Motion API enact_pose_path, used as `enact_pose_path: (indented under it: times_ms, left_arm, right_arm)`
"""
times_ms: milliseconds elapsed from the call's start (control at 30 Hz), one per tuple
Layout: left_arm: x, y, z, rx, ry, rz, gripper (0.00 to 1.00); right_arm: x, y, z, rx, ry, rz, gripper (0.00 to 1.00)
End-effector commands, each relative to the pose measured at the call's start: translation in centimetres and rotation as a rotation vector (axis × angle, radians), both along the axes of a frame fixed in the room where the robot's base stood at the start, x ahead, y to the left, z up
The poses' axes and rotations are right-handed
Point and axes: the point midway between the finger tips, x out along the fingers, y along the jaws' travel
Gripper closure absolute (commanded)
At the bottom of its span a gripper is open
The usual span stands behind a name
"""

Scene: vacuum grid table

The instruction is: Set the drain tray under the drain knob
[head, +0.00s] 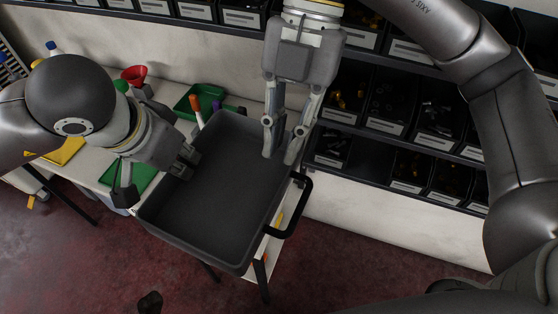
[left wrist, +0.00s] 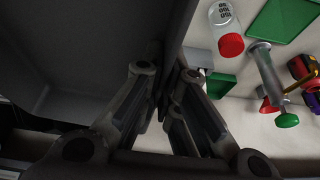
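The large dark grey drain tray (head: 212,205) is in the middle of the head view, with a black handle (head: 298,207) on its right side. My left gripper (head: 172,172) is at the tray's left wall. In the left wrist view its fingers (left wrist: 166,75) close in on both sides of that wall, with the tray's inside (left wrist: 85,55) to the left. My right gripper (head: 280,155) points down at the tray's far right rim, near the handle's far end. A gap shows between its fingertips, but its contact with the rim is unclear. I cannot pick out the drain knob.
A white bench (head: 88,175) runs behind and left of the tray, carrying green trays (head: 203,98), a red funnel (head: 134,75) and tools. The left wrist view shows a red-capped bottle (left wrist: 229,32) and a green-ended tool (left wrist: 268,80) near the wall. Shelves of black bins (head: 388,112) stand behind.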

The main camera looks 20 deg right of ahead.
Motion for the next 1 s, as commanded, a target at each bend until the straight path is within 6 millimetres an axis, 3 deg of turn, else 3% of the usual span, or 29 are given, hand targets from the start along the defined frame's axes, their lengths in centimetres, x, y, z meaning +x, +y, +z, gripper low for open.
enact_pose_path:
  times_ms: [200,533,1000]
  left_arm:
    - [0.0,0.0,0.1,-0.003,-0.001,0.0,1.0]
    - [0.2,-0.2,-0.2,-0.001,0.002,-0.016,1.0]
    - [3.2,-3.3,-4.1,-0.001,0.002,-0.321,1.0]
  right_arm:
    - [0.7,-0.5,2.1,0.002,-0.001,-0.001,0.86]
    - [0.8,-0.7,2.5,0.002,0.0,0.001,0.86]
    - [0.7,-0.6,2.5,0.002,0.0,0.001,0.86]
